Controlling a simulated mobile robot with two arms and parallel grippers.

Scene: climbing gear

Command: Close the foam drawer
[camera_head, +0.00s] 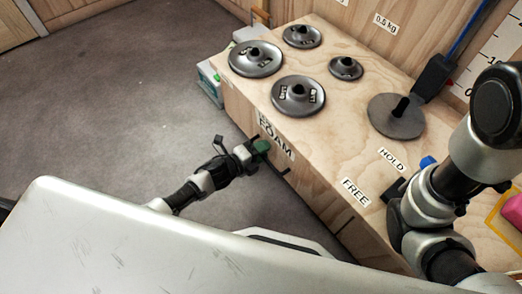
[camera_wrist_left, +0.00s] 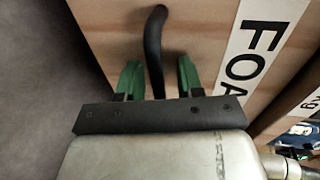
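The foam drawer (camera_head: 277,141) has a wooden front with a white FOAM label, on the side of the wooden bench; the label also shows in the wrist view (camera_wrist_left: 254,55). How far the drawer stands out is hard to tell. Its dark curved handle (camera_wrist_left: 154,40) rises in front of my left gripper (camera_wrist_left: 158,78). The green fingers are apart, one on each side of the handle, with gaps showing. In the head view the left gripper (camera_head: 262,147) is at the drawer front. My right arm is at the right; its gripper's fingers do not show.
Several grey discs (camera_head: 298,94) with knobs stand on the bench top (camera_head: 350,125). HOLD (camera_head: 391,159) and FREE (camera_head: 355,191) labels lie near my right arm. A greenish box (camera_head: 209,84) stands beyond the bench. The grey floor (camera_head: 110,100) at left is clear.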

